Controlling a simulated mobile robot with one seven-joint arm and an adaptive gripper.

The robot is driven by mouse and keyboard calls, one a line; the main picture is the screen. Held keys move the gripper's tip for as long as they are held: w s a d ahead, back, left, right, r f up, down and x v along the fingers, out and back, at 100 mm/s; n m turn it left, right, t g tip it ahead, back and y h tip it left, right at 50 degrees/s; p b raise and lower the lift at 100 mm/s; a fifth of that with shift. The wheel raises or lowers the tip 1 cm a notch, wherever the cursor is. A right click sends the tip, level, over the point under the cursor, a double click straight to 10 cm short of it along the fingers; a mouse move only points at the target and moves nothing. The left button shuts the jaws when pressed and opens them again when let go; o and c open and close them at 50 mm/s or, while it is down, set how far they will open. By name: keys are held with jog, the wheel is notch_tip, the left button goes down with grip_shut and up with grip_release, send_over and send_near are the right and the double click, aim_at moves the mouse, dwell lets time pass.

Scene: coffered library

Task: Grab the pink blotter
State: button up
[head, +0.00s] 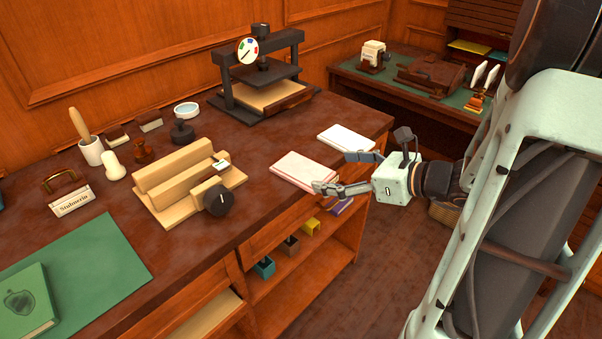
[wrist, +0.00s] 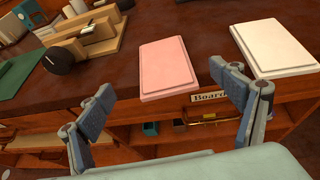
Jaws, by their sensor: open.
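The pink blotter (head: 298,169) is a flat pale-pink slab lying near the front edge of the desk. In the wrist view the pink blotter (wrist: 167,68) is ahead, in line with the gap between my fingers. My gripper (head: 333,172) is at the right end of the blotter in the head view, with one finger overlapping its corner there. In the wrist view my gripper (wrist: 170,105) has its two fingers spread wide, open and empty. I cannot tell whether a finger touches the blotter.
A white pad (head: 346,139) lies right of the blotter; it also shows in the wrist view (wrist: 275,47). A wooden block stand with a dark knob (head: 219,200) is to the left. Open shelves (head: 310,245) lie below the desk edge. Desk between stand and blotter is clear.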

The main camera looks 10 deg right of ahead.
aim_at(305, 169)
jog(key=x, duration=0.3)
jog(key=shift+f, duration=0.1)
jog(key=x, duration=0.1)
jog(key=b+x, duration=0.1)
jog(key=x, duration=0.2)
jog(key=shift+d+f+b, duration=0.2)
jog(key=shift+f+b, duration=0.1)
jog(key=shift+f, duration=0.15)
jog(key=shift+w+a+f, duration=0.1)
jog(key=shift+w+a, duration=0.2)
jog(key=shift+w, duration=0.05)
jog(key=c, duration=1.3)
